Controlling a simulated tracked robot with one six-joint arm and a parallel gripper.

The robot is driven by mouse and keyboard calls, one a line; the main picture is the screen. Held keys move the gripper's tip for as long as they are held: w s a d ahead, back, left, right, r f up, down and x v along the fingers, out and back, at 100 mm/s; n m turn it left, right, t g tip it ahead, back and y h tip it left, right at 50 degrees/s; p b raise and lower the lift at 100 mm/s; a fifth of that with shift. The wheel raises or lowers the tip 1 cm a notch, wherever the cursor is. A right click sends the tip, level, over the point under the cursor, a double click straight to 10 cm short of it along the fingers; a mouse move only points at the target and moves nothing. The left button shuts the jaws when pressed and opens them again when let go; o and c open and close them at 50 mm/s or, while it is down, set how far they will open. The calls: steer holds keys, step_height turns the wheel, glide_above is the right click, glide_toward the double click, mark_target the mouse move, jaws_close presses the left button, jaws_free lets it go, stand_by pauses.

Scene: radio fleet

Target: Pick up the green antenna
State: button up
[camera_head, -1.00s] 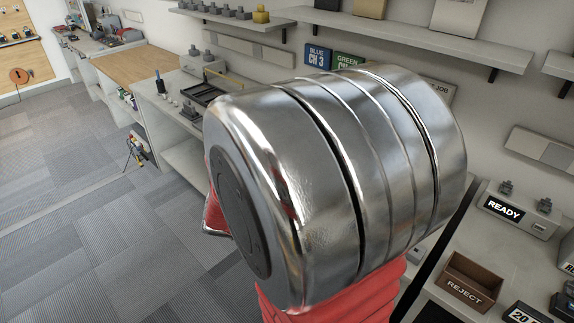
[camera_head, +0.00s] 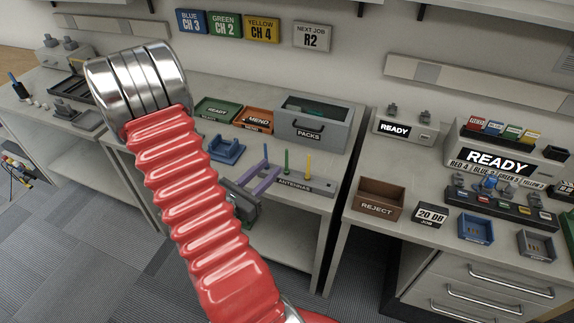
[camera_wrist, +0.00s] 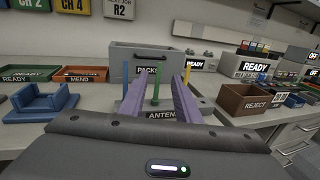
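The green antenna (camera_head: 286,162) stands upright in the rack labelled ANTENNAS (camera_head: 318,189), between the blue antenna (camera_head: 265,154) and the yellow antenna (camera_head: 307,165). In the wrist view the green antenna (camera_wrist: 155,86) shows between the two purple fingers of my gripper (camera_wrist: 158,90). My gripper (camera_head: 273,172) is open and empty. In the head view its fingertips are just short of the green antenna, on its near left side; I see no contact. The antenna's foot is partly hidden in the wrist view. The left finger partly overlaps the blue antenna (camera_wrist: 125,78).
A grey PACKS bin (camera_head: 312,136) stands behind the rack. Green (camera_head: 215,108) and orange MEND (camera_head: 253,121) trays and a blue cradle (camera_head: 226,151) are to the left. A brown REJECT box (camera_head: 380,198) stands on the right bench, across a gap.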

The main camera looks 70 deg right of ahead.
mark_target(286, 153)
steer(key=shift+d, duration=0.15)
steer(key=shift+x, duration=4.2)
steer(key=x, duration=0.5)
steer(key=shift+f, duration=0.2)
jaws_close()
